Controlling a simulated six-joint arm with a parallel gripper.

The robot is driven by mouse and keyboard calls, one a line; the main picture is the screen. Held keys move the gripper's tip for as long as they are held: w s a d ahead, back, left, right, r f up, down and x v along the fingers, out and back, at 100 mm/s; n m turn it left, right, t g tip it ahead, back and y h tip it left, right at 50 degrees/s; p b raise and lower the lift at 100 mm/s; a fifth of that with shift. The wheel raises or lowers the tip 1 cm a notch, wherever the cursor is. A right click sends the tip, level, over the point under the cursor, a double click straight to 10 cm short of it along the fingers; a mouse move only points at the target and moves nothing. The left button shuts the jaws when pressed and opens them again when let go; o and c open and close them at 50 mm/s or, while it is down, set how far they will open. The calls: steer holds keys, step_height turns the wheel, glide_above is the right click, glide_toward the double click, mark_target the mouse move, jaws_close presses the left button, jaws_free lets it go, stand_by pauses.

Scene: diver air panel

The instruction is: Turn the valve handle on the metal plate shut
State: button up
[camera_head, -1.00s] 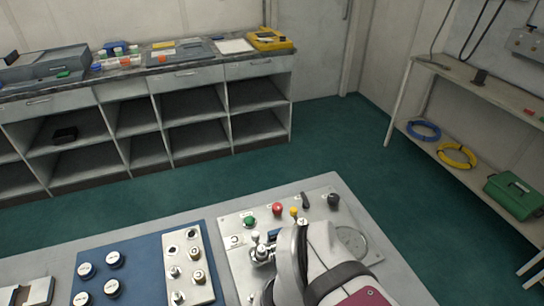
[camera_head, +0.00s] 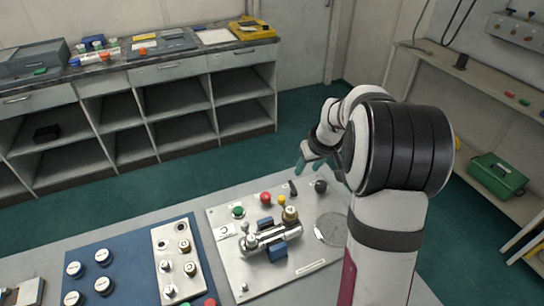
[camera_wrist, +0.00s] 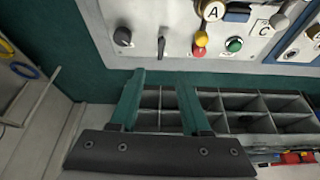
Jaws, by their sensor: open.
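The metal plate (camera_head: 228,268) lies on the grey bench top. It carries a chrome valve body (camera_head: 272,238) with blue parts and a brass cap marked A, which also shows in the wrist view (camera_wrist: 212,12). A small black lever (camera_head: 292,188) stands near the plate's far edge, between a yellow knob (camera_head: 281,201) and a black knob (camera_head: 320,186). In the wrist view the lever (camera_wrist: 161,47) appears beyond the gap between my fingertips. My gripper (camera_head: 310,165) has teal fingers, open and empty, above the plate's far edge. The wrist view shows the fingers apart (camera_wrist: 160,76), not touching the lever.
A green knob (camera_head: 238,212) and a red knob (camera_head: 265,198) stand left of the yellow one. A blue panel (camera_head: 128,262) with white-topped knobs lies to the left. Shelves (camera_head: 190,135) stand behind, across a clear green floor.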

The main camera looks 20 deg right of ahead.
mark_target(295, 189)
steer(key=x, duration=1.4)
steer(key=shift+a+f, duration=0.15)
steer(key=shift+f, duration=0.1)
jaws_close()
